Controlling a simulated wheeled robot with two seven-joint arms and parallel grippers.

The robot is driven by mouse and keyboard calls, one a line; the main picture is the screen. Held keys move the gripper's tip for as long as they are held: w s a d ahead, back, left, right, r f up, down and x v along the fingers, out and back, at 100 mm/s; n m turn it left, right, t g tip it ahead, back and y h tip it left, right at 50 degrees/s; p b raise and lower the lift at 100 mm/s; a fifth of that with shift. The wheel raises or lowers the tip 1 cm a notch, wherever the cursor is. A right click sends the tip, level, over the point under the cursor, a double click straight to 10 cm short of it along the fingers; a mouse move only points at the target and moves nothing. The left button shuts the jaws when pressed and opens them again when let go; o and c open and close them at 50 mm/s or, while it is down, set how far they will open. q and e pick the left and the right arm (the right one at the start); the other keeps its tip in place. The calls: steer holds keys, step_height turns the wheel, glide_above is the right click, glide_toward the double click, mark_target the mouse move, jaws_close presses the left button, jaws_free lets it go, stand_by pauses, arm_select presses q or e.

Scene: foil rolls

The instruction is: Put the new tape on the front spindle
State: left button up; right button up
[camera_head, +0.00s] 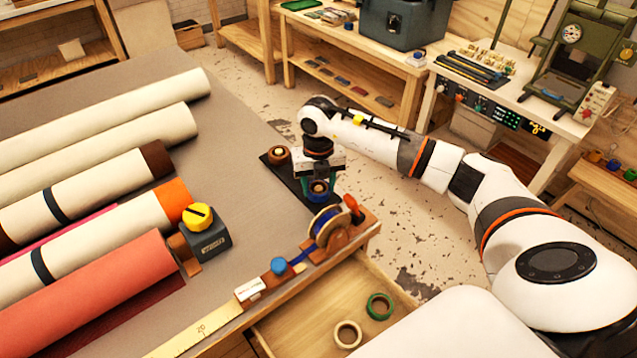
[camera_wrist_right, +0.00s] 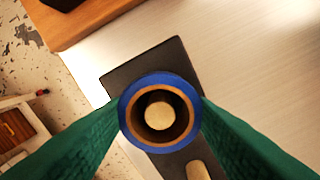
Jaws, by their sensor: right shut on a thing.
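A black base plate (camera_head: 290,182) lies near the table's right edge. A brown roll (camera_head: 278,154) sits at its far-left end. My right gripper (camera_head: 319,186) is shut on a blue tape roll (camera_head: 318,196) over the plate's near end. In the right wrist view, the green fingers press the blue tape (camera_wrist_right: 160,82) from both sides. The pale top of the front spindle (camera_wrist_right: 158,115) shows inside the tape's hole, so the tape is lined up around it. I cannot tell whether the tape touches the plate (camera_wrist_right: 130,77). My left gripper is not in view.
A wooden rail with a tape wheel (camera_head: 332,229), a red knob (camera_head: 353,204) and a blue knob (camera_head: 278,266) runs along the near edge. An open drawer (camera_head: 310,315) holds a green ring (camera_head: 380,306) and a cream ring (camera_head: 347,334). Large rolls (camera_head: 90,290) fill the left.

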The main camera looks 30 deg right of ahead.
steer(key=shift+f, duration=0.35)
steer(key=o, duration=1)
steer(key=shift+o, duration=0.2)
steer(key=shift+r, duration=0.15)
step_height(320, 180, up, 10)
steer(key=p, duration=0.6)
stand_by(0.4)
steer(key=shift+s+d, duration=0.1)
stand_by(0.4)
